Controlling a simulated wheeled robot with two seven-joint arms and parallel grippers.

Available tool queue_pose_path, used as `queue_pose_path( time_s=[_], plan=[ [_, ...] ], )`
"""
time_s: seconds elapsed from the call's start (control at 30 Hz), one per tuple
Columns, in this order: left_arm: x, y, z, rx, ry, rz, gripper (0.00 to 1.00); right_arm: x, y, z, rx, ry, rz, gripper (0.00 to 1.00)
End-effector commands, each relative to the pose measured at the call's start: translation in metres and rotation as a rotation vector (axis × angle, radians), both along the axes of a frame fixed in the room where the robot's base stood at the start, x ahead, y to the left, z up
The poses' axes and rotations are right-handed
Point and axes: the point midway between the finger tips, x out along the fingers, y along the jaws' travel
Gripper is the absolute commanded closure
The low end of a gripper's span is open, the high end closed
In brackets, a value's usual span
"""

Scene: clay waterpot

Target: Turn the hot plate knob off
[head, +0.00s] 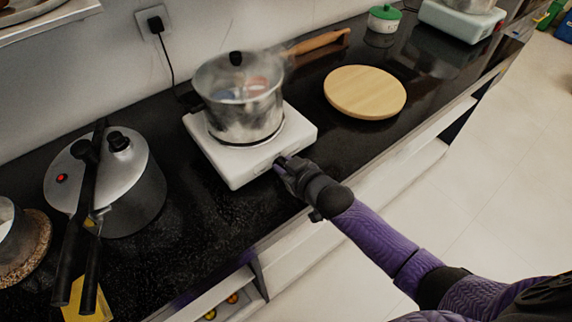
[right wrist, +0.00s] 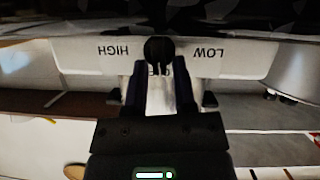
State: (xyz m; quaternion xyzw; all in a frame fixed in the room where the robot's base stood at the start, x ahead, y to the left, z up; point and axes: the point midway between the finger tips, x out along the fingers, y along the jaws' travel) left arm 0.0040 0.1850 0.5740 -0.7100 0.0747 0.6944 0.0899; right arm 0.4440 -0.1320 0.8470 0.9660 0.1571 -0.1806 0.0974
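The white hot plate (head: 232,166) sits on the black counter, with a steel pot (head: 240,105) with a glass lid on top. In the right wrist view its front panel (right wrist: 85,60) shows upside-down labels, HIGH on the left and LOW on the right. The round black knob (right wrist: 158,48) is between them, with a partly covered label under it. My right gripper (right wrist: 161,72) is at the front panel, its fingers close together on both sides of the knob and apparently shut on it. In the head view my right gripper (head: 282,164) hides the knob. My left gripper is not in view.
A pressure cooker (head: 140,190) with black handles stands left of the hot plate. A round wooden board (head: 365,92) lies to the right, near a wooden handle (head: 318,41). A green-lidded jar (head: 384,18) is behind. The counter front between cooker and hot plate is clear.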

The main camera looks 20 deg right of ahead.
Motion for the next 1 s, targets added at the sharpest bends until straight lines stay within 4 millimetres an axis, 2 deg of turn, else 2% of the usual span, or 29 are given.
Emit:
queue_pose_path(
  time_s=[0.03, 0.13, 0.37, 0.6, 0.8, 0.83, 1.0],
  plan=[
    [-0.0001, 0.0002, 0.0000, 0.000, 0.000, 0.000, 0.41, -0.0001, -0.0001, 0.0000, 0.000, 0.000, 0.000, 0.79],
    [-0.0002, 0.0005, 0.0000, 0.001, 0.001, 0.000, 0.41, -0.0001, -0.0001, 0.0000, 0.000, 0.000, 0.000, 1.00],
    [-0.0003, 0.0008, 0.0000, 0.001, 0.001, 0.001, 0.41, -0.0002, -0.0003, -0.0002, 0.001, 0.000, 0.000, 1.00],
    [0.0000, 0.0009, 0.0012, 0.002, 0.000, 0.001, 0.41, 0.0009, -0.0028, 0.0003, 0.124, 0.045, -0.001, 1.00],
    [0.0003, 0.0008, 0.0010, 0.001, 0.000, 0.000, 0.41, 0.0007, -0.0026, 0.0001, 0.126, 0.046, -0.001, 1.00],
    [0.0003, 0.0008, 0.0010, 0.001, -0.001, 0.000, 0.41, 0.0007, -0.0026, 0.0001, 0.125, 0.045, -0.001, 0.80],
    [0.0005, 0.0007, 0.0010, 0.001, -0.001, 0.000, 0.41, 0.0007, -0.0025, 0.0000, 0.125, 0.045, -0.001, 0.47]
  ],
)
